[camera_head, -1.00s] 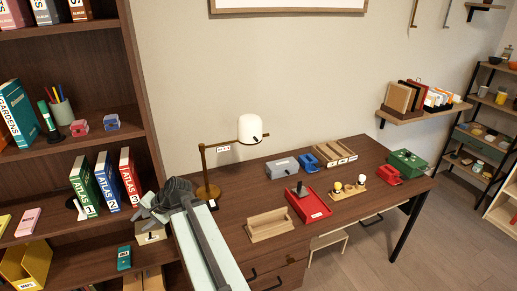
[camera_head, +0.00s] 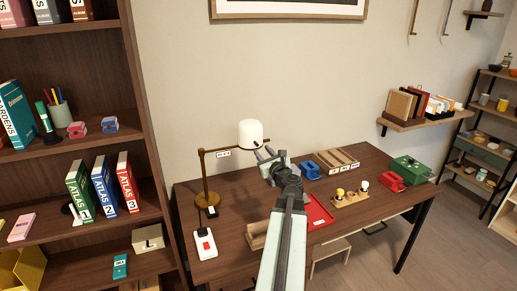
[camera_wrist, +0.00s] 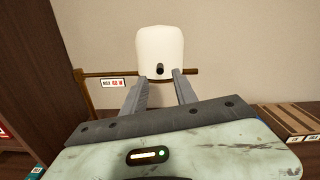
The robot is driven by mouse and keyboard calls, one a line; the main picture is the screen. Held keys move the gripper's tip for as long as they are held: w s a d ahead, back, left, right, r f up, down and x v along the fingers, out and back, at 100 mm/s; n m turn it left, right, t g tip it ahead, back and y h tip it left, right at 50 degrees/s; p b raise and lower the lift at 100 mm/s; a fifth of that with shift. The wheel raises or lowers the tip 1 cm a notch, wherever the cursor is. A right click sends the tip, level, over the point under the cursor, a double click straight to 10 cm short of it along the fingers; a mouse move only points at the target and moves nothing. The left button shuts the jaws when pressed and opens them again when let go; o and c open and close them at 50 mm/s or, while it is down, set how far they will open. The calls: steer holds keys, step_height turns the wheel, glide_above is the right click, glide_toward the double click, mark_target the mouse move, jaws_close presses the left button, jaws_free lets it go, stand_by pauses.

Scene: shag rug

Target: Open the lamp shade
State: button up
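The desk lamp has a white rounded shade (camera_head: 250,133) on a brass arm and post (camera_head: 204,175) at the desk's back left. In the wrist view the shade (camera_wrist: 160,50) is upright, with a small dark knob (camera_wrist: 160,70) low on its front. My gripper (camera_head: 265,153) is just below and in front of the shade. In the wrist view its two fingers (camera_wrist: 160,76) are apart, with nothing seen held between them. The knob shows above the gap between the fingertips. I cannot tell whether a finger touches the shade.
A red-and-white switch box (camera_head: 205,245) stands at the desk's left front. A red tray (camera_head: 318,211), a wooden rack (camera_head: 336,161) and a green box (camera_head: 410,169) are on the desk to the right. A bookshelf (camera_head: 150,130) stands at the left.

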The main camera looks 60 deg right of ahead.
mark_target(258, 146)
steer(key=x, duration=0.5)
steer(key=shift+w, duration=0.1)
jaws_close()
stand_by(1.1)
